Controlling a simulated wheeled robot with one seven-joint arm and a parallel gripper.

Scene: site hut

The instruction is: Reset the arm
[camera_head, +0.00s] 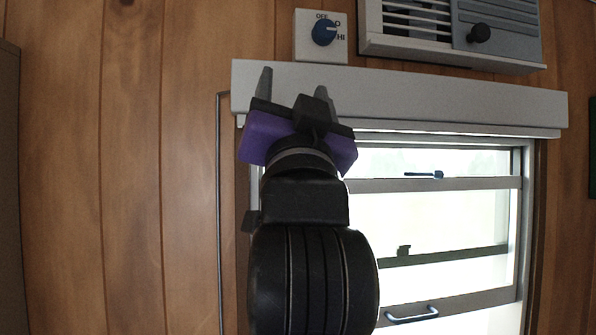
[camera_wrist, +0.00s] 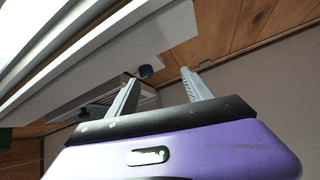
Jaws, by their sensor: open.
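My gripper (camera_head: 296,84) is raised in front of the wall, over the white rail above the window. Its two grey fingers point up and stand apart, with nothing between them. In the wrist view my gripper (camera_wrist: 160,90) also shows open and empty. My black arm rises from the bottom middle of the head view and hides the left part of the window.
A rotary switch (camera_head: 324,32) with a blue knob is on the wall just above the fingers. A vent unit (camera_head: 430,47) with a dark knob is at upper right. The window (camera_head: 430,225) has blue handles. Bare wood panelling (camera_head: 130,180) lies to the left.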

